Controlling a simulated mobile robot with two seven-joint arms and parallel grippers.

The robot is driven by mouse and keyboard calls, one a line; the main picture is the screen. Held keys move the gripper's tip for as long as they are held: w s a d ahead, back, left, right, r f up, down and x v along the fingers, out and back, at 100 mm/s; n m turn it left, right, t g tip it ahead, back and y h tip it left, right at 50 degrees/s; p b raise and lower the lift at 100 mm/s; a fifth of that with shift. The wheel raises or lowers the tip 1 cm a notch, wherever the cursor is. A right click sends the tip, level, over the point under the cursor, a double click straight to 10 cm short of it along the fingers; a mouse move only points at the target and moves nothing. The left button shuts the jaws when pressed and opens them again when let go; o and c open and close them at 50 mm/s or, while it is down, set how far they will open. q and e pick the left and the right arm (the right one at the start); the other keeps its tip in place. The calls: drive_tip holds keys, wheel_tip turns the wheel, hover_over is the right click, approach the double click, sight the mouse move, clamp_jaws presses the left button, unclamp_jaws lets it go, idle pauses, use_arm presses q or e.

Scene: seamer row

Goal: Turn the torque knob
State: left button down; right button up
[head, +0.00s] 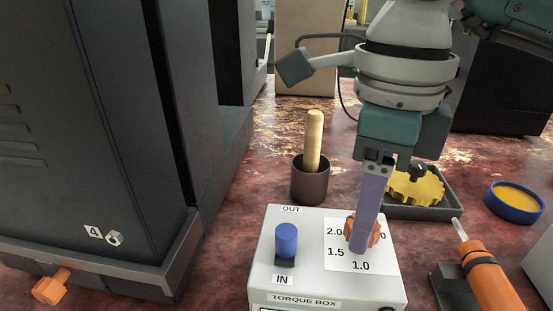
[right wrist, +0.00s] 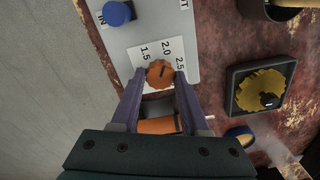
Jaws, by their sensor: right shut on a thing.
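The torque box (head: 306,255) is a pale grey box with a white dial card (head: 345,262) on its top. The orange torque knob (head: 376,236) sits on the card, partly hidden by a purple finger in the head view. My right gripper (head: 360,240) points down over it. In the right wrist view, the knob (right wrist: 158,73) lies between the two purple fingertips, which are shut on it. A short dark mark shows on the knob; its exact reading is unclear. The card shows 1.5, 2.0 and 2.5 there. My left gripper is not in view.
A blue switch (head: 286,238) stands between OUT and IN on the box. Behind are a cup with a wooden handle (head: 313,145) and a tray with a yellow gear (head: 415,188). A dark machine (head: 80,130) fills the left.

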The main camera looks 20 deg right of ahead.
clamp_jaws()
drive_tip(key=shift+f+n+b, duration=0.1)
drive_tip(key=shift+n+b, duration=0.55)
drive_tip(key=shift+n, duration=0.15)
drive_tip(key=n+b, duration=0.3)
drive_tip(key=n, duration=0.1)
drive_tip(key=shift+f, duration=0.1)
drive_tip(key=n+b, duration=0.2)
drive_tip(key=n, duration=0.1)
drive_tip(key=shift+n, duration=0.3)
drive_tip(key=shift+n+b, duration=0.95)
drive_tip(key=shift+n, duration=0.25)
drive_tip(key=shift+r, duration=0.2)
drive_tip(key=o, duration=0.7)
unclamp_jaws()
